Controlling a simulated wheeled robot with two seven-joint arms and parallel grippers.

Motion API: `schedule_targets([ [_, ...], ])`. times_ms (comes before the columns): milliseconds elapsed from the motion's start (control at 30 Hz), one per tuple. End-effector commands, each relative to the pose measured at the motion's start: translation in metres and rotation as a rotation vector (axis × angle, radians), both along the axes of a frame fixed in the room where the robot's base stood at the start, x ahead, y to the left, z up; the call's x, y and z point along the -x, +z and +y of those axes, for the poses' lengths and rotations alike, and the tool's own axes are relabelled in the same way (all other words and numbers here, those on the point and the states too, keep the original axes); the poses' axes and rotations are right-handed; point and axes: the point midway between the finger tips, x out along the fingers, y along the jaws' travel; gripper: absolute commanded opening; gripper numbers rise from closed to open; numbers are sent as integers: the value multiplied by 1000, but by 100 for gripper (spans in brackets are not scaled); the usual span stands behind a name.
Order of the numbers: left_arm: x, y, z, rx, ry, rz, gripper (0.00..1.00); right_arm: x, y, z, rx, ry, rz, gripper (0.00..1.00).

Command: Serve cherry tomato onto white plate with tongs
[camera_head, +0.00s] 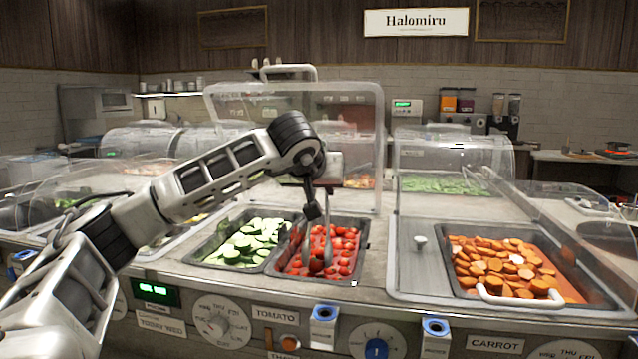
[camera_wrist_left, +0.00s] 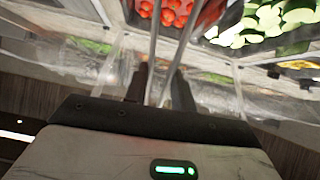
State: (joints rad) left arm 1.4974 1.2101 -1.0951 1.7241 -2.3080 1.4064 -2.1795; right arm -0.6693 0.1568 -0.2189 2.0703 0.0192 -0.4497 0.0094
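Cherry tomatoes (camera_head: 342,258) fill a metal tray to the right of the cucumber slices, above the TOMATO label; some also show at the top of the left wrist view (camera_wrist_left: 172,12). My left gripper (camera_head: 314,207) is above this tray. In the left wrist view its dark fingers (camera_wrist_left: 160,88) are on either side of the metal tongs (camera_wrist_left: 184,48). The tongs (camera_head: 328,245) point down from the gripper, with their tips low among the tomatoes. Whether a tomato is between the tips I cannot tell. No white plate is visible, and my right gripper is not in view.
Cucumber slices (camera_head: 245,243) lie in the tray left of the tomatoes. A raised clear lid (camera_head: 350,120) stands behind the tomato tray. Dials and blue-topped boxes line the counter front.

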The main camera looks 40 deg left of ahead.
Motion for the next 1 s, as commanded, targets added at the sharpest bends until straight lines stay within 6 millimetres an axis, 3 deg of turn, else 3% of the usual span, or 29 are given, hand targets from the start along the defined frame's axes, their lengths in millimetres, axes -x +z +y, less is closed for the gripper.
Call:
schedule_targets([
  [400,0,-2,0,0,1,-2,23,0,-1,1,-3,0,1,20],
  [500,0,-2,0,0,1,-2,0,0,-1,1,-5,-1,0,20],
  [700,0,-1,0,0,1,-2,0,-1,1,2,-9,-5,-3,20],
  [1000,0,35,0,0,1,-2,0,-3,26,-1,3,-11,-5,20],
])
